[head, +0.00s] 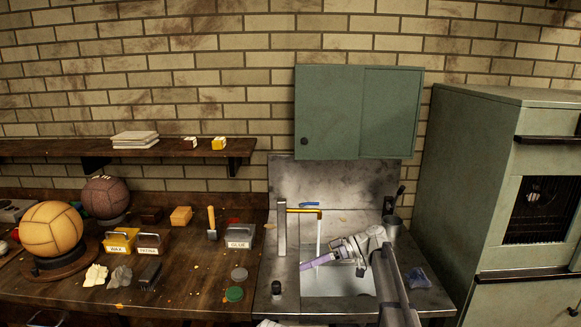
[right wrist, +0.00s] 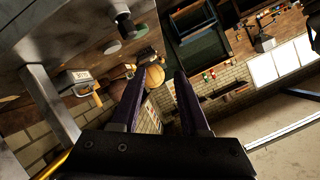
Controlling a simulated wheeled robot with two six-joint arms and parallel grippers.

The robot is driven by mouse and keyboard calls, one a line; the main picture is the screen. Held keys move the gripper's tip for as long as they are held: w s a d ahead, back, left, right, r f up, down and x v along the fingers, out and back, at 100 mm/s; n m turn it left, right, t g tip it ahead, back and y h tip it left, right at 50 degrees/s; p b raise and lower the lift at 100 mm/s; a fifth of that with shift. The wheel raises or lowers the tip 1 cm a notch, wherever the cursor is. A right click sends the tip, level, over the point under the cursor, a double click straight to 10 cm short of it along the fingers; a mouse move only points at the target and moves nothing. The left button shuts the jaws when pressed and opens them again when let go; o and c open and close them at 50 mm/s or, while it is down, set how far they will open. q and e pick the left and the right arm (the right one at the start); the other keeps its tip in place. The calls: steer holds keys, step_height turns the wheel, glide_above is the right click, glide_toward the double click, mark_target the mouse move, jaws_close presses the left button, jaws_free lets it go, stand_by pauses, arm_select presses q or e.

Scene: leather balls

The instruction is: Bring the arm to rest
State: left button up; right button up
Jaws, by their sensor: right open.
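My right gripper (head: 304,264) is over the metal sink (head: 340,287) in the head view, its purple fingers pointing left, just beside the tap. Its arm comes up from the bottom right. In the right wrist view the two dark purple fingers (right wrist: 159,76) stand apart with nothing between them. The tan ball seen past their tips is far off. My left gripper does not show in either view.
The brass tap (head: 304,211) has a pale vertical stream below it. A green wall cabinet (head: 345,112) hangs above. Left on the workbench (head: 190,285) are a tan ball (head: 51,229), a dark ball (head: 105,197) and labelled tins. A green oven unit (head: 470,190) stands at right.

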steer(key=s+a+f+m+h, duration=0.2)
steer(key=s+f+h, duration=0.1)
steer(key=s, duration=0.4)
steer(key=s+a+f+m+g+h, duration=0.1)
steer(key=s+a+f+h, duration=0.1)
steer(key=s+f, duration=0.35)
steer(key=s+a+f+m+h, duration=0.2)
steer(key=s+h, duration=0.1)
steer(key=s, duration=0.5)
steer(key=s+d+f+m+t+h, duration=0.1)
steer(key=s+d+h, duration=0.2)
steer(key=s, duration=0.3)
steer(key=s+d+f+m+t+h, duration=0.1)
steer(key=s+d+m+h, duration=0.1)
steer(key=s, duration=0.4)
steer(key=shift+d+f+m+h+p, duration=0.35)
steer(key=shift+d+h, duration=0.3)
steer(key=shift+h, duration=0.45)
steer(key=shift+w+r, duration=0.1)
